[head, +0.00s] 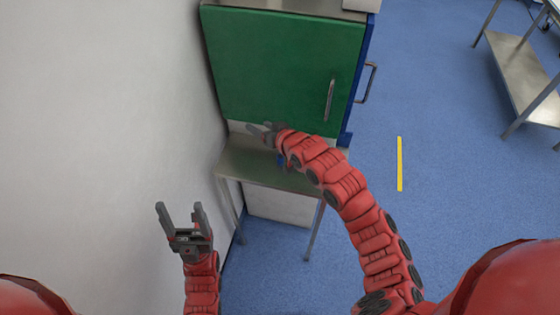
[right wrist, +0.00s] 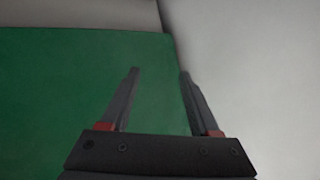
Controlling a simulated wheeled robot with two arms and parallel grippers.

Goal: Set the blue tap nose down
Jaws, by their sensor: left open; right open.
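A small blue thing (head: 281,161), perhaps the blue tap, shows on the metal table just below my right gripper's wrist. Most of it is hidden by my arm, so its pose cannot be told. My right gripper (head: 258,131) is open in front of the lower edge of the green cabinet door, pointing left toward the wall. In the right wrist view its open fingers (right wrist: 159,72) have nothing between them, and no tap shows there. My left gripper (head: 180,207) is open and empty, beside the white wall and away from the table.
The metal table (head: 255,172) stands against the wall (head: 110,100), under the green cabinet door (head: 280,65) with its vertical handle (head: 329,100). The green door also fills the left of the right wrist view (right wrist: 60,100). A metal shelf trolley (head: 520,75) stands far right.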

